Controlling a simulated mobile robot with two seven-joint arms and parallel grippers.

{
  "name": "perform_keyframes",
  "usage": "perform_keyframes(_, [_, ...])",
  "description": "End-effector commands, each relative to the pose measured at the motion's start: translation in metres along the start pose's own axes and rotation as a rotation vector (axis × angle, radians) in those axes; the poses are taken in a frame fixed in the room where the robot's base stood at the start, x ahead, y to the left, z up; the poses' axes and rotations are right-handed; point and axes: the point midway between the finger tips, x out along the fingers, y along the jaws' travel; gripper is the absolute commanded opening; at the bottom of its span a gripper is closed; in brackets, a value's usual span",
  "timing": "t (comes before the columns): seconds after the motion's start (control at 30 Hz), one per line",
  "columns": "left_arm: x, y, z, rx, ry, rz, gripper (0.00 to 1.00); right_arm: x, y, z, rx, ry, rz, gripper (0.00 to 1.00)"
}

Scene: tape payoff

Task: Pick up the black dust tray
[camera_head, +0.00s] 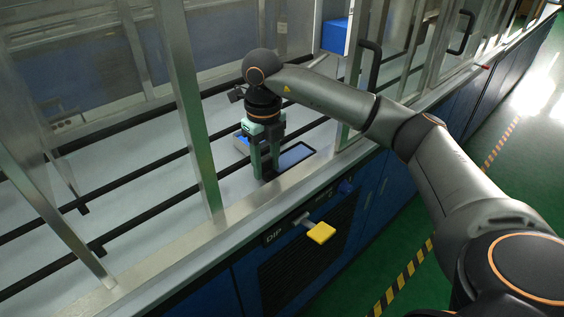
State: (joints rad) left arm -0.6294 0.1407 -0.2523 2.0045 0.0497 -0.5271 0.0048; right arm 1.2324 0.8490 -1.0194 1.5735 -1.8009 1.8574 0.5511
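My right gripper (267,174) reaches into the machine from the right and points down over the pale worktop. Its two fingers stand apart with a gap between them, and I see nothing held there. Just right of the fingers a flat black-edged rectangle (296,155) with a bluish middle lies at the worktop's front. It may be the black dust tray, but I cannot tell for sure. The gripper hides part of its left side. My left gripper is not in view.
Metal frame posts (188,100) rise left of the gripper. Black rails (130,222) run along the worktop (150,215). A small blue thing (241,142) is partly hidden behind the gripper. A yellow handle piece (321,233) sticks out of the cabinet front.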

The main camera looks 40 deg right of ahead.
Motion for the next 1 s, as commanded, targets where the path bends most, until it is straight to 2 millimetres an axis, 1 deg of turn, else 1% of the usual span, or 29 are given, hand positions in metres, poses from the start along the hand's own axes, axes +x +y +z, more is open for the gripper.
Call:
perform_keyframes(0.03, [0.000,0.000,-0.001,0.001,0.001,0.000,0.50,0.000,0.000,0.000,0.000,0.000,0.000,0.38])
perform_keyframes(0.07, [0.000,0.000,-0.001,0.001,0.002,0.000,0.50,0.000,0.000,0.000,0.000,0.000,0.000,0.34])
perform_keyframes(0.37, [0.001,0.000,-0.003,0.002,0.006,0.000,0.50,0.000,0.000,0.000,0.000,0.000,0.000,0.01])
perform_keyframes(0.77, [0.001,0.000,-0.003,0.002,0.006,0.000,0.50,-0.002,0.000,0.000,0.000,-0.001,0.000,0.00])
perform_keyframes(0.87, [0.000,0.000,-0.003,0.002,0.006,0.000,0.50,-0.011,0.000,0.001,0.000,-0.003,0.000,0.00])
perform_keyframes(0.97, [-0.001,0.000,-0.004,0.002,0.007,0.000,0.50,-0.029,0.000,0.001,-0.001,-0.005,0.001,0.00])
perform_keyframes(1.0, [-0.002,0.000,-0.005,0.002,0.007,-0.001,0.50,-0.037,0.001,0.001,-0.001,-0.006,0.001,0.00])
